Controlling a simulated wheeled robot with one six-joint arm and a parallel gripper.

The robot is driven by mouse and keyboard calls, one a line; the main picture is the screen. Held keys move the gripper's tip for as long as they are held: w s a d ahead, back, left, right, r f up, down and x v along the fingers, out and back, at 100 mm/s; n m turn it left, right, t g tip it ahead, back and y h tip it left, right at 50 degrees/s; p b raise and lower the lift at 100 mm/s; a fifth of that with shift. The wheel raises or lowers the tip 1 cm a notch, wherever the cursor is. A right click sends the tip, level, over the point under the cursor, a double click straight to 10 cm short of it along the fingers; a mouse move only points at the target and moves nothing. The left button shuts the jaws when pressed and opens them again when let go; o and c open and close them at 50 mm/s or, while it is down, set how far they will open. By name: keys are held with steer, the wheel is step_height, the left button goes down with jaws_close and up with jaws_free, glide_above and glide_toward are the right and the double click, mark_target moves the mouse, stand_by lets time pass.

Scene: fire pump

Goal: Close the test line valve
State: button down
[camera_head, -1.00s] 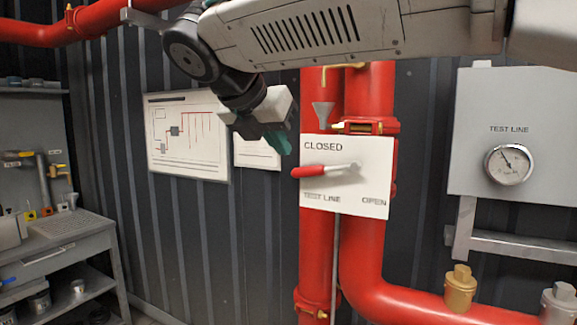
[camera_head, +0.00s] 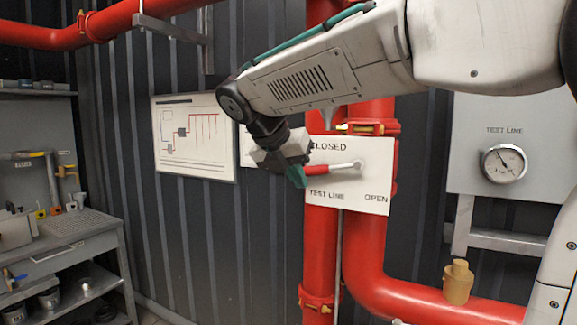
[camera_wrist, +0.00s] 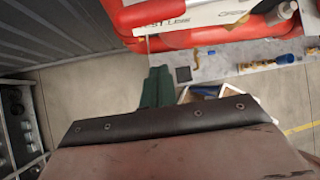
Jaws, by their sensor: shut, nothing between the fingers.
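The test line valve has a red-gripped lever (camera_head: 318,170) on a white plate (camera_head: 350,205) marked CLOSED at upper left and OPEN at lower right. The lever lies nearly level, its red end pointing left from a silver pivot (camera_head: 358,163). My gripper (camera_head: 298,177) is shut and empty, with its teal fingers at the left end of the lever; whether they touch it I cannot tell. In the wrist view my gripper's green fingers (camera_wrist: 157,88) sit side by side, below part of the white plate (camera_wrist: 200,14). The lever's left tip is partly hidden by the fingers.
Red pipes (camera_head: 364,250) run behind and below the plate. A TEST LINE gauge (camera_head: 504,163) is on a grey panel at right. A brass fitting (camera_head: 457,283) stands on the lower pipe. A grey workbench (camera_head: 65,235) is at left.

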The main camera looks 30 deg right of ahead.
mark_target(307, 173)
steer(key=shift+w+d+f, duration=0.1)
steer(key=shift+w+d, duration=0.6)
steer(key=shift+d, duration=0.35)
steer(key=shift+w+d+f, duration=0.1)
steer(key=shift+w+d, duration=0.6)
steer(key=shift+d, duration=0.35)
